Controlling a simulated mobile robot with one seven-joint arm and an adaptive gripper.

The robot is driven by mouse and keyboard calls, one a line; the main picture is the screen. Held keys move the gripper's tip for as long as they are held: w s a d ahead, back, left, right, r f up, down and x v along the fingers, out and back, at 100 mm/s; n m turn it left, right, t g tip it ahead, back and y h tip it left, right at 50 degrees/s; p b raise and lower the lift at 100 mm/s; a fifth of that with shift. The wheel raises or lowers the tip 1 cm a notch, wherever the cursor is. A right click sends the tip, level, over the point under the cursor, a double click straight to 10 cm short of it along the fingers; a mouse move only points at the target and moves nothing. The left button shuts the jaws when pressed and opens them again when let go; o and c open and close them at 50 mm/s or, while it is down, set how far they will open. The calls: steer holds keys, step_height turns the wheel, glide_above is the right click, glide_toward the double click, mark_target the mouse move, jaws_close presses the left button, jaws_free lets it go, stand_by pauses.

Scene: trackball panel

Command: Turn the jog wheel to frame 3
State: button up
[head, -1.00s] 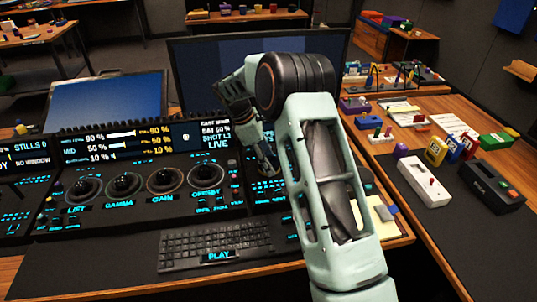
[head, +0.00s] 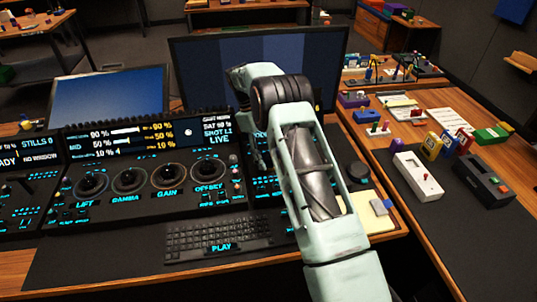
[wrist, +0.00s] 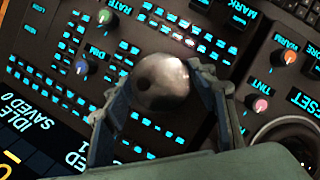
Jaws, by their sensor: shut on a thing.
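My gripper (wrist: 163,80) is over the button panel left of that knob. Its fingers are closed around a rounded, shiny grey thing (wrist: 162,88) with a dark spot. In the head view my gripper (head: 258,158) is partly hidden by my arm.
Trackballs in rings, one marked GAIN (head: 167,176), lie to the left. A keyboard (head: 218,236) lies in front and a large monitor (head: 215,65) stands behind. Yellow notes (head: 372,208) lie right of my forearm. A white box (head: 417,178) stands on the side desk.

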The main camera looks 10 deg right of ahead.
mark_target(262, 154)
stand_by(0.5)
steer(key=o, duration=1.2)
steer(key=shift+c, duration=0.2)
steer(key=shift+r, duration=0.1)
steer(key=v, duration=0.6)
steer(key=shift+w+a+r, duration=0.15)
steer(key=shift+w+r, duration=0.1)
steer(key=shift+r, duration=0.3)
